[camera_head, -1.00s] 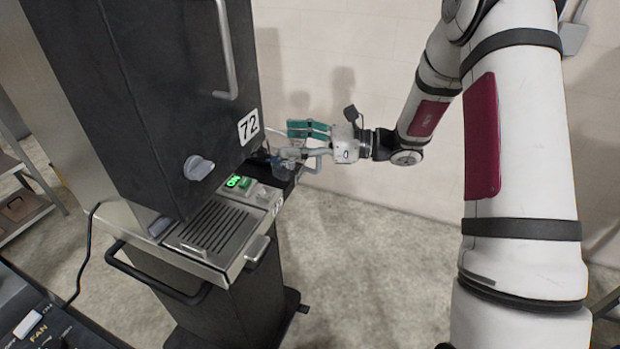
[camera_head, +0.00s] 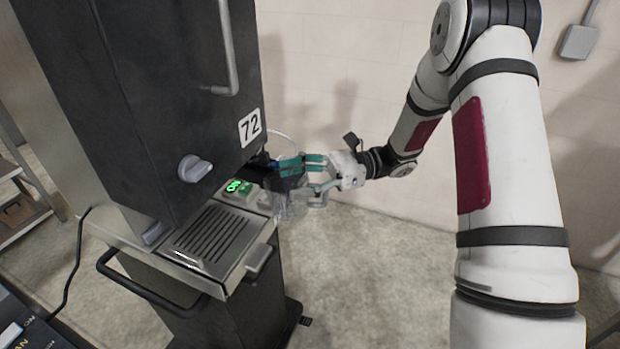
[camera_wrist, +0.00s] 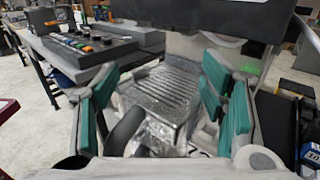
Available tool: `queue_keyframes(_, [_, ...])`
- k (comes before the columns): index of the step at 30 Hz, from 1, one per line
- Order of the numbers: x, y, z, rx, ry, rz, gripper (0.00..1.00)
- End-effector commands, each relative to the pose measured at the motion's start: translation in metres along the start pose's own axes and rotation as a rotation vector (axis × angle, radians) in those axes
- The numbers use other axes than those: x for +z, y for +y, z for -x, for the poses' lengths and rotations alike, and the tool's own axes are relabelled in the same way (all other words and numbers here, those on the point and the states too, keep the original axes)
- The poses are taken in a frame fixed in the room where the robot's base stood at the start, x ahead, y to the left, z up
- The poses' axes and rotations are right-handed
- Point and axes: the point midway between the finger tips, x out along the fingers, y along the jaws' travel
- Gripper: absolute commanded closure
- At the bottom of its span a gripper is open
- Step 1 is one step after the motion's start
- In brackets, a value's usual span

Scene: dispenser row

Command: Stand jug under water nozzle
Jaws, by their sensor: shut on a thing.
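My gripper (camera_head: 303,178), with teal finger pads, is beside the right rear corner of the dark dispenser (camera_head: 165,90). It is shut on a clear jug (camera_head: 291,207), which hangs just off the dispenser's edge. The jug is see-through, so its outline is faint. In the wrist view, the teal pads stand on both sides of the picture and the clear jug (camera_wrist: 165,138) shows low between them. The slotted drip tray (camera_head: 212,236) lies to the left of the jug and is bare. I cannot make out the water nozzle clearly; the dispenser's upper body hides its underside.
The dispenser carries a 72 label (camera_head: 249,127), a grey knob (camera_head: 194,169) and a lit green ON display (camera_head: 239,186). Its upper body overhangs the tray. A control panel (camera_wrist: 85,45) shows in the wrist view. Open floor lies right of the dispenser.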

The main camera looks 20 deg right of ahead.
Motion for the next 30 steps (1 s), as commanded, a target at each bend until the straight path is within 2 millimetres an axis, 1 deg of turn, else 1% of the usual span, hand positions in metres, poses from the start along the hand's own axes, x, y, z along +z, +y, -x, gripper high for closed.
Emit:
queue_keyframes(1, [0.000,-0.001,-0.006,0.004,-0.001,0.000,0.73])
queue_keyframes(30, [-0.006,-0.036,-0.105,0.003,-0.001,0.000,0.73])
